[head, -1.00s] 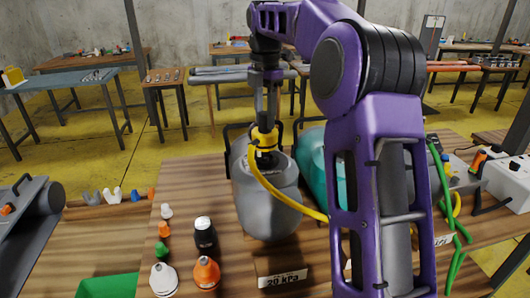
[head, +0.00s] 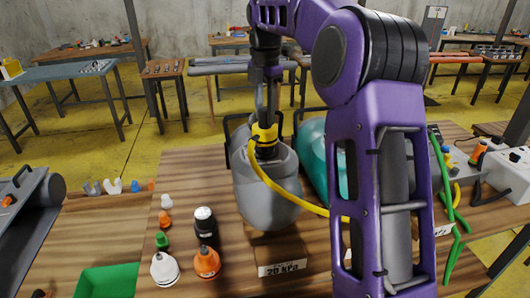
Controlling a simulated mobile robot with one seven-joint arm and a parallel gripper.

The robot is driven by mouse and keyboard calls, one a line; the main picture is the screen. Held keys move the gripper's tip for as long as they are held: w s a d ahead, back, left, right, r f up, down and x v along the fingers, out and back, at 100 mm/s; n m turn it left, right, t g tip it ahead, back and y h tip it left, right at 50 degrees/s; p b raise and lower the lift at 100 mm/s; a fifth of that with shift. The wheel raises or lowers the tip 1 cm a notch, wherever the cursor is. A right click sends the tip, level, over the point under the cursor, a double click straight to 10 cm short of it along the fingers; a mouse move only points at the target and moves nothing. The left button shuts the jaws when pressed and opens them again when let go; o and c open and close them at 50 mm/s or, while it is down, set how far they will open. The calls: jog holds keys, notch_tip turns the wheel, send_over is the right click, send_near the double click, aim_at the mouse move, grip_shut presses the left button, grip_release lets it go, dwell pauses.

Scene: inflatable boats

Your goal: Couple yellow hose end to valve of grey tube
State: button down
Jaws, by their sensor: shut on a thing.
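The grey tube (head: 268,200) lies on the wooden table in the middle of the head view, behind a "20 kPa" label. The yellow hose end (head: 264,135) is upright at the top of the tube, over its dark valve (head: 266,152). My gripper (head: 265,122) is shut on the hose end from above. The hose end appears to touch the valve, but I cannot tell whether it is locked. The yellow hose (head: 285,196) curves down across the tube to the right and passes behind my arm.
A teal tube (head: 314,160) lies to the right, partly behind my arm. Black, orange, white and green fittings (head: 205,225) stand at the front left, near a green tray (head: 108,282). A green hose (head: 447,190) and a white box (head: 508,175) are at the right.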

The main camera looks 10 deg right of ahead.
aim_at(265, 122)
jog(key=shift+f, duration=0.45)
jog(key=shift+f, duration=0.1)
jog(key=shift+f, duration=0.3)
jog(key=shift+f+b, duration=0.5)
jog(key=shift+f, duration=0.35)
dwell(0.7)
jog(key=shift+r, duration=0.1)
jog(key=shift+r+m+p, duration=0.1)
jog(key=shift+m+p, duration=0.3)
jog(key=shift+m, duration=0.1)
jog(key=shift+m+p, duration=0.5)
jog(key=shift+m, duration=0.6)
jog(key=shift+f+m, duration=0.2)
jog(key=shift+m, duration=0.3)
